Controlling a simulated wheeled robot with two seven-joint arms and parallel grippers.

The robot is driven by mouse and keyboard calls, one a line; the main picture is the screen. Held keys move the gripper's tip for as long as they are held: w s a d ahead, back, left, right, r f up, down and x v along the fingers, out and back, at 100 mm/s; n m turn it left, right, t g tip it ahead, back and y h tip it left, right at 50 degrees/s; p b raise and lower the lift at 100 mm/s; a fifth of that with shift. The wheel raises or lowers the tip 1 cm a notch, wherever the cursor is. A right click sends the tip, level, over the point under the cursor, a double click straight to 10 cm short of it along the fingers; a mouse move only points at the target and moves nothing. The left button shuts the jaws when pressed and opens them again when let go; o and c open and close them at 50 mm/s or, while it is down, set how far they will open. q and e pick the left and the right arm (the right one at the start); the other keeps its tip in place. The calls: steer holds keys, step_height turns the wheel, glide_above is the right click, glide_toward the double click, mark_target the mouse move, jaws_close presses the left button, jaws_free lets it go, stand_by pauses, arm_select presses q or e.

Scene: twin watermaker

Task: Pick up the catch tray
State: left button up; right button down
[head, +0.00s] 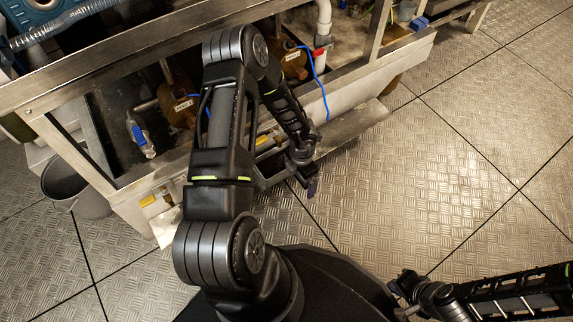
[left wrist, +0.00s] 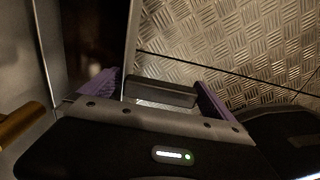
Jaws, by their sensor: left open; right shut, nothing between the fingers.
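My left gripper (head: 305,172) is low at the front of the metal bench, beside a dark grey tray-like part (head: 268,180) that I take for the catch tray. My arm hides much of that part. In the left wrist view the purple fingers of the left gripper (left wrist: 160,88) are apart. A dark bar (left wrist: 160,94), apparently a handle or edge of the tray, lies between them with a gap on its right. I cannot tell whether a finger touches it. My right gripper (head: 404,286) is shut and empty over the floor at lower right.
The metal bench frame (head: 60,143) runs across the upper left, holding tagged brass-coloured vessels (head: 180,104), a blue-handled valve (head: 139,135) and a blue cable (head: 320,80). A dark bucket (head: 75,187) stands at left. The patterned metal floor (head: 450,150) is clear to the right.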

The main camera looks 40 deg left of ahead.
arm_select(q)
steer(key=shift+c, duration=0.6)
steer(key=c, duration=1.7)
steer(key=shift+r, duration=0.2)
steer(key=shift+r+p, duration=0.55)
steer(key=shift+p, duration=0.05)
steer(key=shift+r+p, duration=0.7)
steer(key=shift+r, duration=0.25)
steer(key=s+d+b, duration=0.2)
steer(key=s, duration=0.6)
steer(key=s+d+b, duration=0.2)
steer(key=s, duration=0.7)
steer(key=shift+s, duration=0.3)
